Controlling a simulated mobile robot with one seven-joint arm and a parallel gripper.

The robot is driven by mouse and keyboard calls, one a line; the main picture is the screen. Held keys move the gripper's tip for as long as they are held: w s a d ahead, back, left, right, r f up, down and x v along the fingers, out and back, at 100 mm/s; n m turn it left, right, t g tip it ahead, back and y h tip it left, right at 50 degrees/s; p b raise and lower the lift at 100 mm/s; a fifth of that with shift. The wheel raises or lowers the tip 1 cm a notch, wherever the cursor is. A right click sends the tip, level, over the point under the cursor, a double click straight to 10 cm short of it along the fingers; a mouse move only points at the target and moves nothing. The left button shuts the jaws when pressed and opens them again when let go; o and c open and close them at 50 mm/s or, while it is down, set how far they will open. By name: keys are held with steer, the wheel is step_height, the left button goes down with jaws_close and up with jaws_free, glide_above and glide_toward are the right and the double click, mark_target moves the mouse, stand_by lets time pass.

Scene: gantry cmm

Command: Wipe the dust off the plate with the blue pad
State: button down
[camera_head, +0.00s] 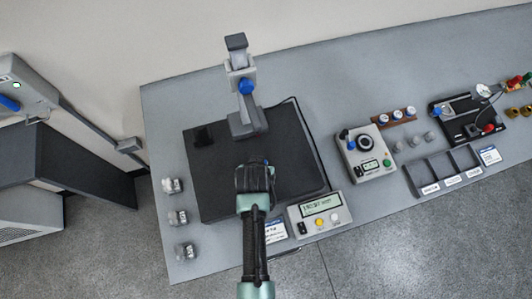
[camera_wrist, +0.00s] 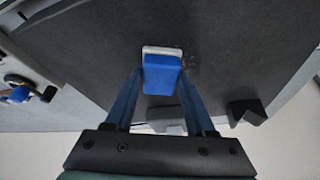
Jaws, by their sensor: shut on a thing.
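The black plate (camera_head: 215,175) lies on the grey bench, under my gripper (camera_head: 255,168). In the wrist view the plate (camera_wrist: 240,45) fills most of the upper picture. My gripper (camera_wrist: 161,78) is shut on the blue pad (camera_wrist: 162,76), with one finger on each side. The pad has a pale layer along its far edge. Faint specks of dust (camera_wrist: 189,60) show on the plate just right of the pad. I cannot tell whether the pad touches the plate. The pad is hidden by my gripper in the head view.
A grey gantry column (camera_head: 243,95) with a blue knob stands at the plate's back edge. A small black block (camera_head: 203,137) is at the back left. A display box (camera_head: 320,210) sits at the front right. Instruments (camera_head: 366,152) stand farther right.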

steer(key=shift+s+a+p, duration=0.1)
steer(key=shift+s+a, duration=0.15)
steer(key=shift+a, duration=0.45)
steer(key=shift+s+a+p, duration=0.15)
steer(key=shift+s+a, duration=0.1)
steer(key=shift+a, duration=0.5)
steer(key=shift+s+a+p, duration=0.1)
steer(key=shift+s+a, duration=0.15)
steer(key=shift+a, duration=0.45)
steer(key=shift+w+d, duration=0.25)
steer(key=shift+d, duration=0.5)
steer(key=shift+w+d, duration=0.3)
steer(key=shift+d, duration=0.45)
steer(key=shift+w+d, duration=0.25)
steer(key=shift+d, duration=0.5)
steer(key=shift+w+d+f, duration=0.1)
steer(key=shift+w+d, duration=0.05)
steer(key=shift+d, duration=0.5)
steer(key=shift+w+d+f, duration=0.1)
steer(key=shift+w+d, duration=0.05)
steer(key=shift+d, duration=0.5)
step_height(320, 180, up, 6)
steer(key=p, duration=0.6)
steer(key=shift+w+r, duration=0.1)
